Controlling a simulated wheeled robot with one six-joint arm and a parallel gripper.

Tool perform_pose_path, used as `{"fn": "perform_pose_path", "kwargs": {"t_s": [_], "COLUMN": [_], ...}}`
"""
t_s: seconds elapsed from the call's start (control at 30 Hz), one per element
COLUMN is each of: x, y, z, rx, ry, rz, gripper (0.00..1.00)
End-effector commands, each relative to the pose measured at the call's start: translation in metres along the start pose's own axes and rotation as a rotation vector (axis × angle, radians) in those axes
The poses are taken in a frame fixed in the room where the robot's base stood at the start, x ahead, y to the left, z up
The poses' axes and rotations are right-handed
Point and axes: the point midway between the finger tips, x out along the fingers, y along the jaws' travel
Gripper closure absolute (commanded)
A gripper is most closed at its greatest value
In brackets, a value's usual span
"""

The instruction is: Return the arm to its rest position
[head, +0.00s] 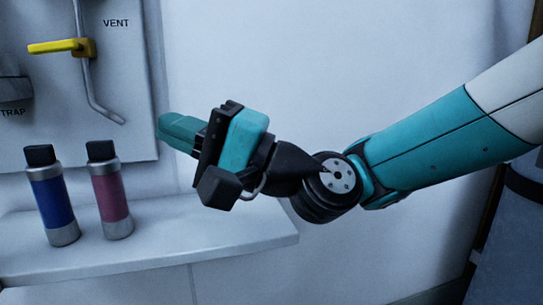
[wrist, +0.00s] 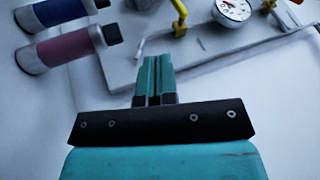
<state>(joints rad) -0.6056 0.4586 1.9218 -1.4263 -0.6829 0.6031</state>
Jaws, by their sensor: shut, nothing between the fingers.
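My gripper (head: 178,132) is raised above the right part of the white shelf in the head view, its teal fingers pointing left toward the wall panel. In the wrist view the two fingers (wrist: 153,78) lie side by side, shut, with nothing between them. My arm comes in from the right edge of the head view, bent at the wrist. The gripper is apart from the bottles on the shelf.
A blue bottle (head: 53,200) and a pink bottle (head: 109,195) with black caps stand upright on the shelf (head: 200,240), left of my gripper. The wall panel (head: 125,80) carries a yellow valve handle (head: 55,47) and a bent tube. A gauge (wrist: 233,9) shows in the wrist view.

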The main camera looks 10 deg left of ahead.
Motion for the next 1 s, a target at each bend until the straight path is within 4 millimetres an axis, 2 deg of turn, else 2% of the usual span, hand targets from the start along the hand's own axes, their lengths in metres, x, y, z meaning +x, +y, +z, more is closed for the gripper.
{"fn": "perform_pose_path", "kwargs": {"t_s": [0.07, 0.17, 0.27, 0.33, 0.4, 0.5, 0.73, 0.8, 1.0], "x": [-0.013, -0.047, -0.106, -0.153, -0.197, -0.252, -0.352, -0.339, -0.320], "y": [0.001, 0.015, 0.036, 0.050, 0.058, 0.063, 0.060, 0.034, -0.014], "z": [0.006, 0.017, 0.029, 0.038, 0.048, 0.064, 0.111, 0.106, 0.102], "rx": [-0.105, -0.293, -0.459, -0.521, -0.546, -0.535, -0.409, -0.410, -0.410], "ry": [-0.030, -0.100, -0.195, -0.266, -0.330, -0.407, -0.551, -0.557, -0.556], "rz": [0.098, 0.328, 0.627, 0.829, 0.998, 1.186, 1.493, 1.488, 1.486], "gripper": [1.00, 1.00, 1.00, 1.00, 1.00, 1.00, 1.00, 1.00, 1.00]}}
